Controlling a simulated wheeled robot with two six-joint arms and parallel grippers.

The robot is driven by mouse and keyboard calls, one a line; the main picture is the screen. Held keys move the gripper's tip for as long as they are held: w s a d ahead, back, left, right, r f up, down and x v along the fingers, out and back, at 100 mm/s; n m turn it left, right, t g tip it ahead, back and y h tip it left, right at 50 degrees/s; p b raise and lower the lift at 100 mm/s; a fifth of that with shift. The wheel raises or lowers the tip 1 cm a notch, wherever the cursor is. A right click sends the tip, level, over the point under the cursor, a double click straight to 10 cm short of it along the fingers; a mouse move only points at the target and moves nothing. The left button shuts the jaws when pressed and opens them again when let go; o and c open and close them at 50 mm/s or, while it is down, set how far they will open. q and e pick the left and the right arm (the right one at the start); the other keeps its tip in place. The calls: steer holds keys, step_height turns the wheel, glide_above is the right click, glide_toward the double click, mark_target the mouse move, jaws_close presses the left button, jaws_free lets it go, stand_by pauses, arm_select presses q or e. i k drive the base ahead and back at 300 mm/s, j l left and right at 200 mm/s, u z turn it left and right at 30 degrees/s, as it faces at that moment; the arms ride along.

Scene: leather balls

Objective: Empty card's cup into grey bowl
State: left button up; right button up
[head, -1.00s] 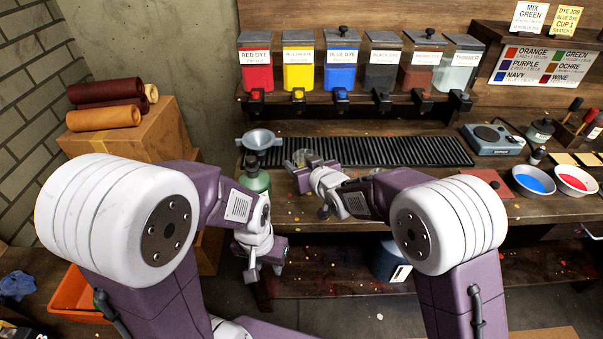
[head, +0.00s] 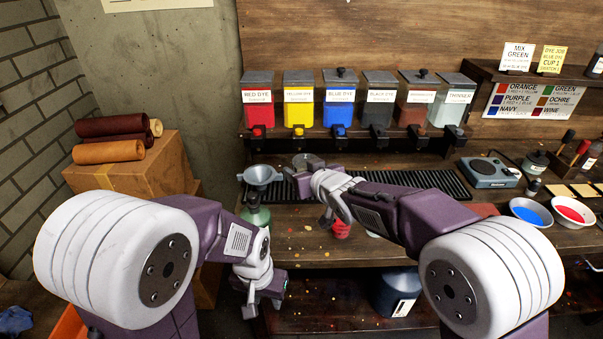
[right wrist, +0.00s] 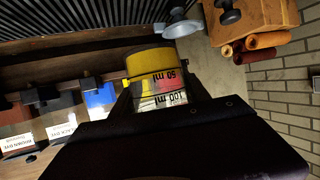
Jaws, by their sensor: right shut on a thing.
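My right gripper (head: 308,163) is shut on a clear measuring cup (right wrist: 162,90), near the left end of the black slatted rack. In the right wrist view the cup has ml marks, printed upside down in the picture, and a yellow band at its far end. I cannot tell whether the yellow is liquid. My left gripper (head: 264,288) hangs low in front of the bench; its fingers are unclear. The yellow card (head: 551,59) stands on the upper right shelf and reads blue dye, cup 1. I cannot make out a separate grey bowl.
Dye dispensers (head: 340,103) line the back. A blue-filled bowl (head: 531,212) and a red-filled bowl (head: 570,211) stand right. A red object (head: 342,229) shows under my right arm.

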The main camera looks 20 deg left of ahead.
mark_target(530, 211)
steer(key=i+l+z, duration=0.15)
steer(key=l, duration=0.25)
steer(key=i+l+z, duration=0.2)
steer(key=l, duration=0.2)
steer(key=i+l+z, duration=0.15)
steer(key=l, duration=0.2)
steer(key=i+l+z, duration=0.15)
steer(key=l, duration=0.2)
